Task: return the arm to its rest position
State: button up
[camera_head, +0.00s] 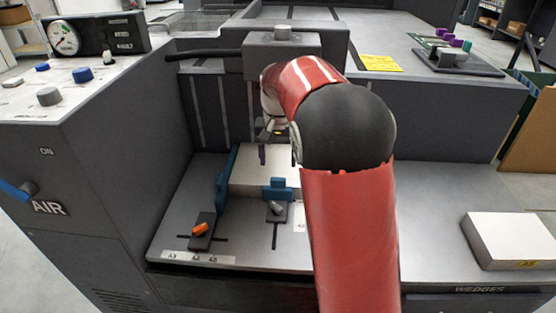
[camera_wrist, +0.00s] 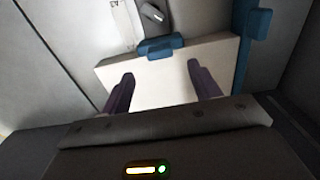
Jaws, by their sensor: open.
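My arm (camera_head: 350,215) is red with a black elbow and reaches over the machine's bed. My gripper hangs above the bed in the head view and is largely hidden there behind the arm. In the wrist view my gripper (camera_wrist: 162,88) is open, its two dark fingers apart with nothing between them. A pale stack (camera_wrist: 165,72) lies below and beyond the fingers. The stack (camera_head: 258,177) also shows in the head view, lying between blue guides on the bed.
A blue side guide (camera_head: 226,180) and a blue front guide (camera_head: 277,188) stand against the stack. An orange lever (camera_head: 200,229) is at the front left. A control panel (camera_head: 60,85) with knobs rises at left. Another pale stack (camera_head: 508,238) lies at right.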

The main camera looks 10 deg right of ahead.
jog(key=s+r+t, duration=0.2)
jog(key=s+r, duration=0.4)
jog(key=s, duration=0.2)
jog(key=s+f+n+t, duration=0.1)
jog(key=s+n+t, duration=0.2)
jog(key=s, duration=1.8)
jog(key=shift+f+n+t, duration=0.15)
jog(key=shift+n+t, duration=0.15)
